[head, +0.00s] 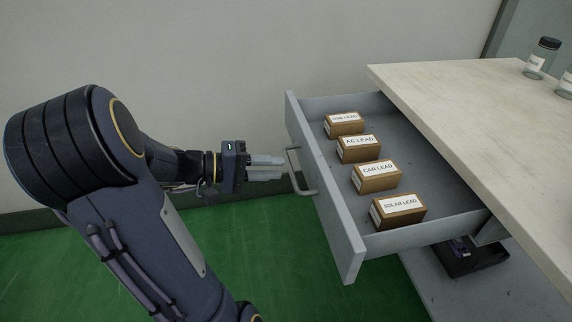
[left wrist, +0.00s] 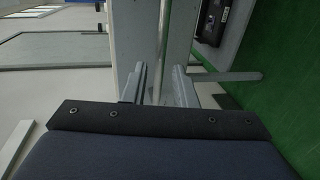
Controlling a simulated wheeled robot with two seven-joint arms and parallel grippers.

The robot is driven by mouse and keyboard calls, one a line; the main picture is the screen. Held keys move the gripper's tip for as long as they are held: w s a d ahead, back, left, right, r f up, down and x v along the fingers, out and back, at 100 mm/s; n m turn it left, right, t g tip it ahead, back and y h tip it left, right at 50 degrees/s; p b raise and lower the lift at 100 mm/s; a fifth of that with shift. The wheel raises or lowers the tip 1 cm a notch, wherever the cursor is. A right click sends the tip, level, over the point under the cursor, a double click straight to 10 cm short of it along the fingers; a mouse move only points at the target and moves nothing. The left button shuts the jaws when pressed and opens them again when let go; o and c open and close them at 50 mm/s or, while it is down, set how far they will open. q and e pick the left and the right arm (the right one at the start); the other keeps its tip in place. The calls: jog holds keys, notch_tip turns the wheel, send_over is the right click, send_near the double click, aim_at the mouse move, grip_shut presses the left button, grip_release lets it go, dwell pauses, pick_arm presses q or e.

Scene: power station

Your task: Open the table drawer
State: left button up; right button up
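The grey table drawer (head: 441,190) is pulled well out from under the pale table top (head: 470,95). Its front panel (head: 325,195) faces left and carries a metal bar handle (head: 297,172). My left gripper (head: 284,167) is at the handle, with its fingers pointing right toward the drawer front. In the left wrist view the handle bar (left wrist: 163,45) runs in line with the gap between the two fingers (left wrist: 160,88). The fingers are apart, with space on both sides of the bar. I see no contact with it. My right gripper is in neither view.
Boxes labelled USB LEAD (head: 344,124), AC LEAD (head: 358,149), CAR LEAD (head: 376,177) and SOLAR LEAD (head: 398,212) stand in the drawer. Glass jars (head: 542,58) stand on the table top. A dark case (head: 468,262) lies on the lower shelf. Green floor (head: 270,270) left of the drawer is clear.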

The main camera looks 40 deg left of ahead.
pick_arm(q)
jog(key=v, duration=0.3)
dwell(0.6)
